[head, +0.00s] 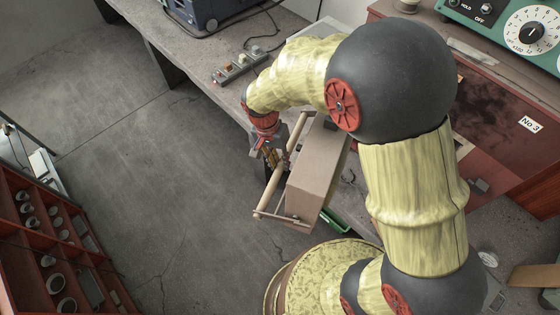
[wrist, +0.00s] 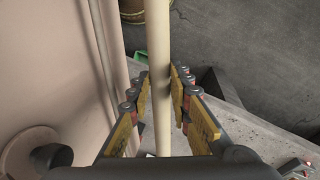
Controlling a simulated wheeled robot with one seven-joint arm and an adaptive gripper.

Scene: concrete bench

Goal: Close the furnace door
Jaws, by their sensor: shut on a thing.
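The furnace door (head: 318,172) is a thick beige block standing out past the bench's front edge in the head view, so it appears open. A long pale handle bar (head: 268,193) runs along its left side on brackets. My gripper (head: 277,158) is shut on this bar around its middle. In the wrist view the bar (wrist: 158,40) passes between both yellow-padded fingers of my gripper (wrist: 159,90), and the door's face (wrist: 50,60) fills the left. The red-brown furnace body (head: 500,125), labelled No 3, is at the right; my arm hides where the door joins it.
The concrete bench (head: 190,65) runs behind my arm. It carries a power strip (head: 238,68), cables and a dark blue box (head: 205,10). A green dial panel (head: 510,25) is at top right. A red shelf with cups (head: 40,235) is at left. The floor between is clear.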

